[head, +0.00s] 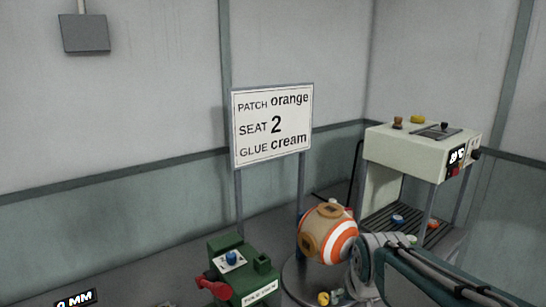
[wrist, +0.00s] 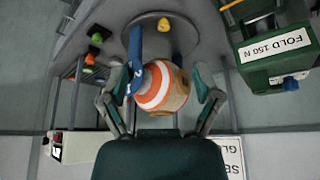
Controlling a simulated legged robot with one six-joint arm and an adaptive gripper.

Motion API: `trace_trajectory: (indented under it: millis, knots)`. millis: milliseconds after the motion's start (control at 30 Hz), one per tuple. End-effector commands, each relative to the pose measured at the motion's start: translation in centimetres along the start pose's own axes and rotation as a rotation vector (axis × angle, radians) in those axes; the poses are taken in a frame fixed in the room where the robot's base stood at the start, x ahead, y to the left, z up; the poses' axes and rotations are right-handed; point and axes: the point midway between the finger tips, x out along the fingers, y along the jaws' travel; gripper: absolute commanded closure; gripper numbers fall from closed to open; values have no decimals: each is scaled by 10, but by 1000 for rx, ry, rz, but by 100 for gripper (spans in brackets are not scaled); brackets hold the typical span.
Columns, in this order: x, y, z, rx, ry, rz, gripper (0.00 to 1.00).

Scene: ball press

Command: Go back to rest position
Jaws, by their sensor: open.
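A ball with orange and white stripes and tan patches (head: 328,233) sits over a round grey plate (head: 296,288) in the head view. My gripper (head: 362,262) is just right of the ball, at the end of my dark green arm. In the wrist view the open fingers of my gripper (wrist: 166,93) stand left and right of the ball (wrist: 160,88), with gaps visible beside it. A blue bar marked 2 (wrist: 136,50) reaches the ball's upper left there. Whether any finger touches the ball is hard to tell.
A green machine (head: 262,264) with a red lever stands left of the plate. A cream press (head: 405,146) with a slatted shelf stands at the right. A sign (head: 272,126) reads orange, 2, cream. A small yellow piece (head: 324,298) lies on the plate.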

Motion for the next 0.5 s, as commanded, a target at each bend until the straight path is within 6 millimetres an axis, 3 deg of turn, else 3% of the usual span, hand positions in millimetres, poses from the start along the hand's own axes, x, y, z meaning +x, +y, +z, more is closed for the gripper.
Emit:
trace_trajectory:
  millis: [33, 200, 400, 500]
  knots:
    - [-14, 1, 13, -1, 10, -1, 18]
    - [-47, 2, 57, -9, 26, -6, 18]
    - [-70, 4, 107, -19, 42, -11, 18]
    - [-74, 4, 122, -22, 45, -13, 18]
